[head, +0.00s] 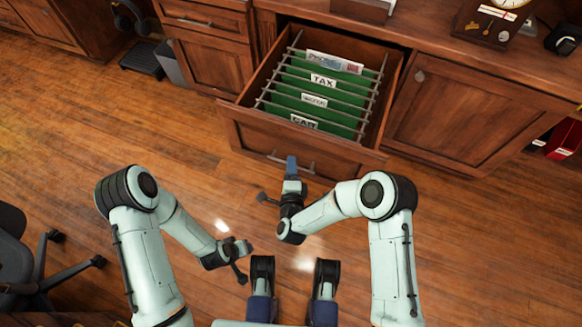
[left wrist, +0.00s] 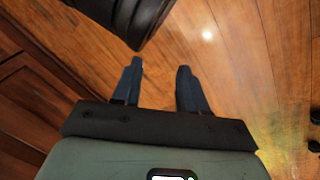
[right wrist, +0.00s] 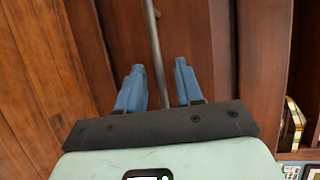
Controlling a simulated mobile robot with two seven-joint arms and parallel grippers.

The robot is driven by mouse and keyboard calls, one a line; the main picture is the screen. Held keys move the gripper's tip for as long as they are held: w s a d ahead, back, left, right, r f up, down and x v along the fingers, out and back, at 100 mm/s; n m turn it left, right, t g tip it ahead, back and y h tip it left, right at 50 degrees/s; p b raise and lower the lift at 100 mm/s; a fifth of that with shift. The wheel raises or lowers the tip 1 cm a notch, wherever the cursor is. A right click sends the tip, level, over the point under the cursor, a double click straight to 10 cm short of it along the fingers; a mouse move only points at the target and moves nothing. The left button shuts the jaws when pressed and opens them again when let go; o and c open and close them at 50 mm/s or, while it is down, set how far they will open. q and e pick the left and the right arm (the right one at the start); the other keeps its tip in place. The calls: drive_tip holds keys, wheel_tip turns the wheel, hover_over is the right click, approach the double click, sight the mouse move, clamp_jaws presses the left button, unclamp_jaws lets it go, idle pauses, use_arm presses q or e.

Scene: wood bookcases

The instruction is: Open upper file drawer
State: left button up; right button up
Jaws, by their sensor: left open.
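The upper file drawer stands pulled out from the wooden cabinet, its front panel (head: 262,137) facing me. Green hanging files (head: 318,92) with white labels, one reading TAX, fill it. A metal bar handle (head: 300,164) is on its front and also shows in the right wrist view (right wrist: 152,40). My right gripper (head: 291,163) is at this handle; in its wrist view the fingers (right wrist: 160,75) are apart with the bar between them, a gap on each side. My left gripper (head: 243,262) is low over the floor, open and empty, and its fingers show in the left wrist view (left wrist: 158,75).
A closed cabinet door (head: 460,115) is right of the drawer, and another cabinet (head: 212,62) is at its left. An office chair (head: 30,265) stands at the left edge. Bare wooden floor (head: 90,130) lies between the chair and the cabinets.

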use_arm(q)
drive_tip(key=shift+g, duration=0.4)
drive_tip(key=s+d+r+p, duration=0.2)
drive_tip(key=r, duration=0.1)
drive_tip(key=shift+s+r+p, duration=0.2)
drive_tip(key=shift+p, duration=0.2)
use_arm(e)
drive_tip(key=s+d+r, duration=0.1)
drive_tip(key=s+r, duration=0.1)
drive_tip(key=s, duration=1.1)
drive_tip(key=shift+r, duration=0.2)
use_arm(q)
drive_tip(key=shift+d+h, duration=0.1)
drive_tip(key=shift+h, duration=0.2)
use_arm(e)
drive_tip(key=shift+d, duration=0.1)
